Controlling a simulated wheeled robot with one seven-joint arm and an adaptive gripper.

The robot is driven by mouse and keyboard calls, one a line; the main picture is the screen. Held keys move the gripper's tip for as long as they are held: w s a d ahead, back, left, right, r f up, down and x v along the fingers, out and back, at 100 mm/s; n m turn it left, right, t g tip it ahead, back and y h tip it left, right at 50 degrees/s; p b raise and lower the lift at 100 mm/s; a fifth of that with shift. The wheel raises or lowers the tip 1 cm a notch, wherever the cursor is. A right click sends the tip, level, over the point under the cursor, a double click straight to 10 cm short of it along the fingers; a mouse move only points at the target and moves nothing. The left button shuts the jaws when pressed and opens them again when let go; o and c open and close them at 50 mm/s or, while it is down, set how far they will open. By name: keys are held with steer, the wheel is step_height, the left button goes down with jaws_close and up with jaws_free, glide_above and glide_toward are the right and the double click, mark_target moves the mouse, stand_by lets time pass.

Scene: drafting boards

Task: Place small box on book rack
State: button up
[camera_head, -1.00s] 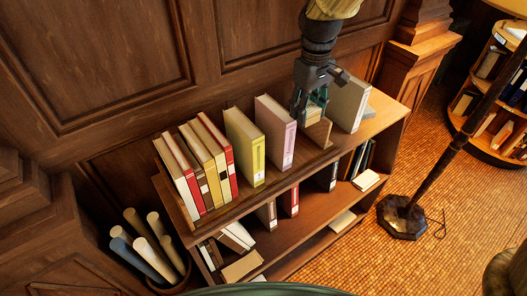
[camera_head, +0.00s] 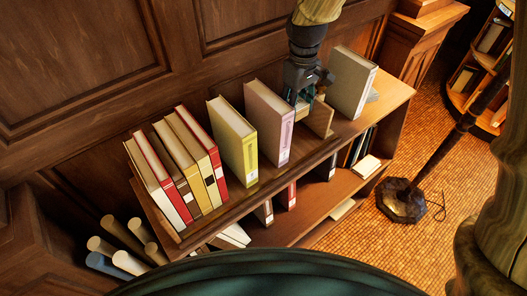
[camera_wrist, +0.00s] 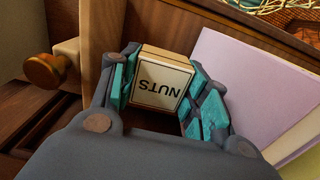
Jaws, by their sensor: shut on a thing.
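In the head view the gripper points down over the book rack (camera_head: 390,98), between a pink book (camera_head: 270,122) and a wooden block or bookend (camera_head: 320,118). The box is mostly hidden there by the gripper. I cannot tell whether its underside touches the rack top.
A grey book (camera_head: 352,82) stands right of the wooden block. A yellow-green book (camera_head: 233,140) and several red and tan books (camera_head: 180,165) stand to the left. A panelled wall (camera_head: 90,70) is behind. A lamp base (camera_head: 402,202) stands on the floor at right.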

step_height(320, 180, down, 6)
steer(key=shift+f+p, duration=0.2)
steer(key=shift+p, duration=0.8)
steer(key=shift+s+f+p, duration=0.2)
steer(key=shift+f+p, duration=0.15)
steer(key=shift+f, duration=0.35)
steer(key=shift+w+f+p, duration=0.1)
steer(key=shift+f+p, duration=0.35)
steer(key=shift+f, duration=1.05)
steer(key=shift+f, duration=0.15)
steer(key=o, duration=1)
steer(key=shift+r, duration=0.25)
steer(key=shift+r+b, duration=2.25)
steer(key=shift+r, duration=3.65)
